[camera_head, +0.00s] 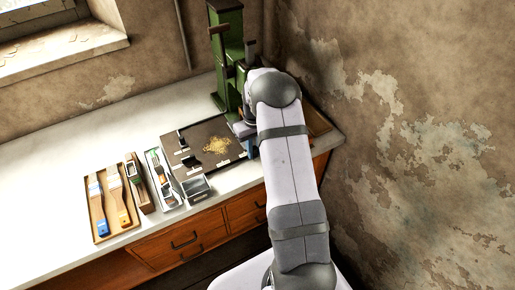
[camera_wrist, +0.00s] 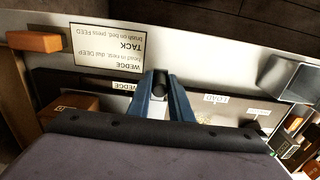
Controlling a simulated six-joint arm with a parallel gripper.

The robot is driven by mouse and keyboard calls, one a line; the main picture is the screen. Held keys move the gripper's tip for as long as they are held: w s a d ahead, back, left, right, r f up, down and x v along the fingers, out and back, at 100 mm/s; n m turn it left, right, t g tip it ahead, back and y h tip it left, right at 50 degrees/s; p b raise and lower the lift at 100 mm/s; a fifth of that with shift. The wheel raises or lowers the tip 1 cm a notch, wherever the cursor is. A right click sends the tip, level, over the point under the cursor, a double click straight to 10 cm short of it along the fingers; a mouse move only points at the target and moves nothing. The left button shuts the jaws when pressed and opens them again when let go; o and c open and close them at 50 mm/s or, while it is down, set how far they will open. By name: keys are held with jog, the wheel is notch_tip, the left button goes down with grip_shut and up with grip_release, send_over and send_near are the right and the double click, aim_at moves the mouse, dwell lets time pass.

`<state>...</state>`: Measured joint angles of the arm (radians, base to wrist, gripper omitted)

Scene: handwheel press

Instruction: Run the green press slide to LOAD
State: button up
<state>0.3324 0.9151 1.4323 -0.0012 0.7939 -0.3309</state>
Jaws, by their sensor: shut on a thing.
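The green press (camera_head: 228,50) stands upright at the back of the bench, against the wall corner in the head view. My arm hides its lower right part, and I cannot tell where its slide stands. My gripper (camera_wrist: 159,85) has blue fingers shut on a dark round knob (camera_wrist: 159,81) in the wrist view. I cannot see what the knob is fixed to. A white LOAD label (camera_wrist: 215,98) lies right of the fingers, and a WEDGE label (camera_wrist: 127,87) lies to their left. In the head view the gripper (camera_head: 245,133) is low in front of the press, partly hidden.
A wooden tray with brushes (camera_head: 97,213) and small holders stand further left. An instruction card (camera_wrist: 108,48) shows upside down in the wrist view. The bench's left rear is clear.

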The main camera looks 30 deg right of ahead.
jog(key=a+p, duration=0.1)
jog(key=a, duration=1.4)
jog(key=shift+a, duration=0.4)
jog(key=o, duration=1.4)
jog(key=shift+r, duration=0.15)
